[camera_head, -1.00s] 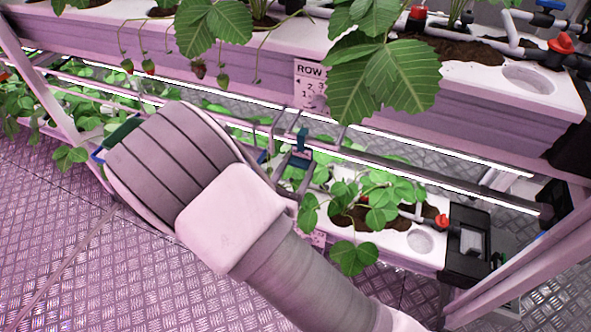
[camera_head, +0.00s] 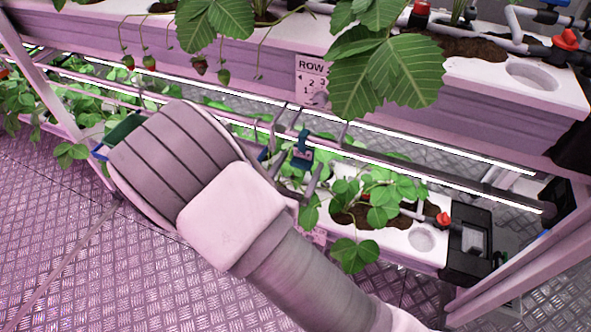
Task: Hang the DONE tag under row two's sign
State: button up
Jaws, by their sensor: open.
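A white sign reading "ROW" with small numbers (camera_head: 311,76) is on the front of the upper trough, partly covered by a leaf. A second pale sign edge (camera_head: 318,237) shows low on the lower trough, mostly hidden by my arm. My gripper (camera_head: 288,158) is beyond my wrist, near the lower light bar, with its grey fingers apart and partly hidden. A small dark blue piece (camera_head: 303,150) shows at the fingers. I cannot tell whether it is the DONE tag, and no lettering reads on it.
The upper trough (camera_head: 480,120) holds strawberry plants with hanging berries and leaves in front. A lit bar (camera_head: 440,180) runs under it, above the lower planted trough (camera_head: 400,245). A rack post (camera_head: 50,95) stands left. The patterned floor (camera_head: 60,240) is clear at lower left.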

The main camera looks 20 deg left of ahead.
jog(key=s+a+p, duration=0.1)
jog(key=s+p, duration=0.2)
jog(key=s, duration=1.4)
jog(key=shift+s+a, duration=0.2)
jog(key=w+d+r+m+g+h, duration=0.3)
jog(key=d+r+m+g+h, duration=0.15)
jog(key=d+m, duration=0.2)
jog(key=w+d+r+m+g+h, duration=0.4)
jog(key=d+r+m+h, duration=0.15)
jog(key=d, duration=0.25)
jog(key=s+d+r+m+g+y, duration=0.2)
jog(key=d+r+m+g+y, duration=0.15)
jog(key=d+m, duration=0.35)
jog(key=s+d+r+m+g+y, duration=0.3)
jog(key=d+m+g, duration=0.2)
jog(key=d+m, duration=0.25)
notch_tip(320, 180, up, 26)
jog(key=s+d+m+t+y+p, duration=0.1)
jog(key=m+t+y+p, duration=0.3)
jog(key=p, duration=1.3)
jog(key=m+y, duration=0.1)
jog(key=m, duration=0.3)
jog(key=shift+s+d+f+t+p, duration=0.15)
jog(key=shift+d+t+p, duration=0.15)
jog(key=shift+p, duration=0.1)
